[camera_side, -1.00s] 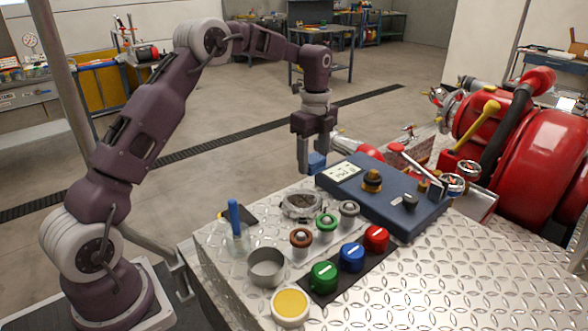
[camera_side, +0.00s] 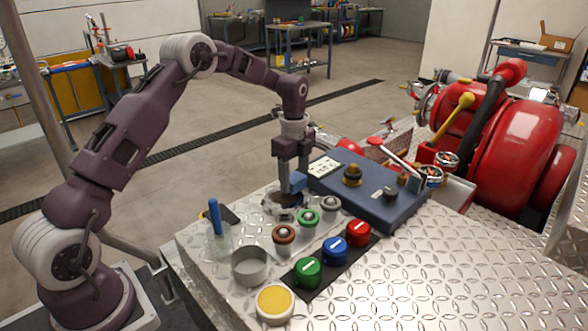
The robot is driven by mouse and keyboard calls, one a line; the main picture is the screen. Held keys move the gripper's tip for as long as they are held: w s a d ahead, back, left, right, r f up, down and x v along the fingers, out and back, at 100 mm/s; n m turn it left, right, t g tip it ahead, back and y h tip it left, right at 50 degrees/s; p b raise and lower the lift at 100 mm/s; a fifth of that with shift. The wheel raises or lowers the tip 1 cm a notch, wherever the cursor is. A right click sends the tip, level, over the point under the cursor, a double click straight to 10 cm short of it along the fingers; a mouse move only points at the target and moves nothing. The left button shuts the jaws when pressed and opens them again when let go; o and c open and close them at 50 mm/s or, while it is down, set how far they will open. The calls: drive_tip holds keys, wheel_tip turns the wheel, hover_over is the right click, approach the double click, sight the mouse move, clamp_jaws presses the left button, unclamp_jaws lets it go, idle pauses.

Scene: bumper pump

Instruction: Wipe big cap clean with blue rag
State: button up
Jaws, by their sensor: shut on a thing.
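My gripper (camera_side: 292,181) points straight down and is shut on the blue rag (camera_side: 298,182), a small blue piece that shows at its fingertips. The big cap (camera_side: 272,205) looks to be the wide silver round piece with a dark, dirty-looking top, near the back edge of the metal plate table. The gripper and rag are right over its back right part and hide some of it. I cannot tell whether the rag touches the cap.
A blue instrument box (camera_side: 375,205) with knobs stands close right of the gripper. Small brown (camera_side: 284,237), green (camera_side: 307,219) and grey (camera_side: 330,206) fittings stand in front. A brush in a jar (camera_side: 217,230), an empty metal ring (camera_side: 250,266) and a yellow-topped tin (camera_side: 273,303) stand left and front.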

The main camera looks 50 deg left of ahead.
sight(274, 203)
drive_tip(key=shift+s+f, duration=0.25)
drive_tip(key=shift+f, duration=0.15)
drive_tip(key=shift+c, duration=0.7)
drive_tip(key=shift+s+f, duration=0.1)
drive_tip(key=shift+s, duration=0.7)
drive_tip(key=shift+c, duration=0.6)
drive_tip(key=shift+s, duration=2.7)
drive_tip(key=shift+w, duration=3.6)
drive_tip(key=shift+w+d, duration=0.2)
drive_tip(key=shift+d, duration=0.1)
drive_tip(key=shift+s+d, duration=0.1)
drive_tip(key=shift+s, duration=3.65)
drive_tip(key=shift+w, duration=3.75)
wheel_tip(274, 203, up, 8)
drive_tip(key=shift+f, duration=0.1)
drive_tip(key=shift+s+r, duration=0.1)
drive_tip(key=shift+r, duration=0.1)
